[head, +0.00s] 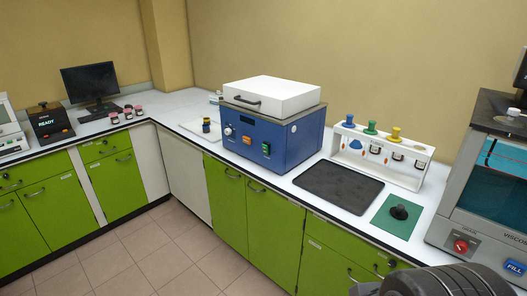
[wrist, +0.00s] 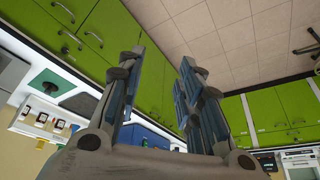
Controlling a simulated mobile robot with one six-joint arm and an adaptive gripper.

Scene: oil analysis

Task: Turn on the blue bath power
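The blue bath (head: 286,146) stands on the white counter in the middle of the head view, with its white lid (head: 285,92) down. Whether the power is on cannot be told. In the wrist view, part of the blue bath (wrist: 150,136) shows behind the fingers. My gripper (wrist: 166,58) is open, with nothing between its fingers, and apart from the bath. A dark part of my arm shows at the bottom right of the head view.
A dark tray (head: 338,186), a green mat (head: 393,222) with a black object, and a white rack (head: 410,176) with bottles lie right of the bath. A viscosity machine (head: 480,225) stands far right. The floor (head: 150,250) is clear.

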